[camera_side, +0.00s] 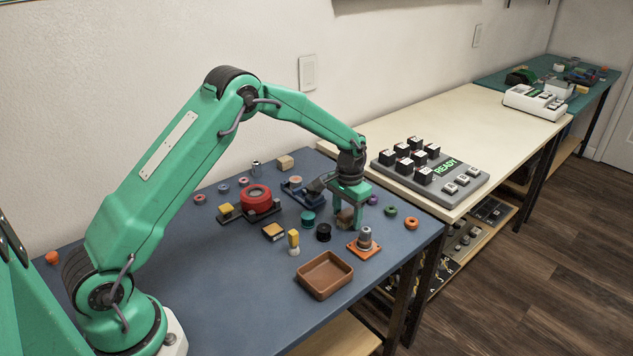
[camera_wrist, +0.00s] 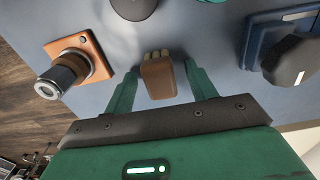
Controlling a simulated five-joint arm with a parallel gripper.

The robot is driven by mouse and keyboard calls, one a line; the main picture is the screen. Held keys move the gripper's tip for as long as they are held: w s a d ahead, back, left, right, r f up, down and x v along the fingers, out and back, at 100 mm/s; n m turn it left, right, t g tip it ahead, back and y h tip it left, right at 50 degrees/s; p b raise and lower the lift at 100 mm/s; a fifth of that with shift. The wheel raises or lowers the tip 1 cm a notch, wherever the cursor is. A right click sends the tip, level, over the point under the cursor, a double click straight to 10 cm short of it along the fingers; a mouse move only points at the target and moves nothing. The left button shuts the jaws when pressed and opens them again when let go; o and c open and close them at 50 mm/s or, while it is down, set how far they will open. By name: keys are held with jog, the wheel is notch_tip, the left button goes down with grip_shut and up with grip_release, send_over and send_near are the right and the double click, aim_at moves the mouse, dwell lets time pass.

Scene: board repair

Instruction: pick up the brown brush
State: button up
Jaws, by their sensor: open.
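The brown brush (camera_wrist: 158,79) is a small brown block with pale bristles at its far end. In the wrist view it lies between the two green fingers of my gripper (camera_wrist: 161,68). The fingers are open, one on each side, with small gaps seen between them and the brush. In the side view my gripper (camera_side: 346,226) points down over the blue table, and the brush (camera_side: 345,216) shows partly hidden between the fingers. I cannot tell the exact finger height above the table.
An orange-based part with a metal cylinder (camera_side: 365,239) stands close in front. A black round piece (camera_side: 323,232) and a teal spool (camera_side: 308,219) lie to the left. A blue holder with a dark tool (camera_wrist: 290,55) is on the other side. A brown tray (camera_side: 325,275) sits nearer the front.

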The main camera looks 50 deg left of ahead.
aim_at(348, 212)
jog(key=shift+c, duration=0.3)
jog(key=c, duration=1)
jog(key=shift+r, duration=0.1)
jog(key=shift+r, duration=0.45)
notch_tip(348, 212, up, 3)
jog(key=shift+r, duration=0.15)
jog(key=s+d+r, duration=0.5)
jog(key=d+r, duration=0.1)
jog(key=d, duration=0.4)
jog(key=shift+s+d+r, duration=0.15)
jog(key=shift+s+r, duration=0.1)
jog(key=shift+r, duration=0.1)
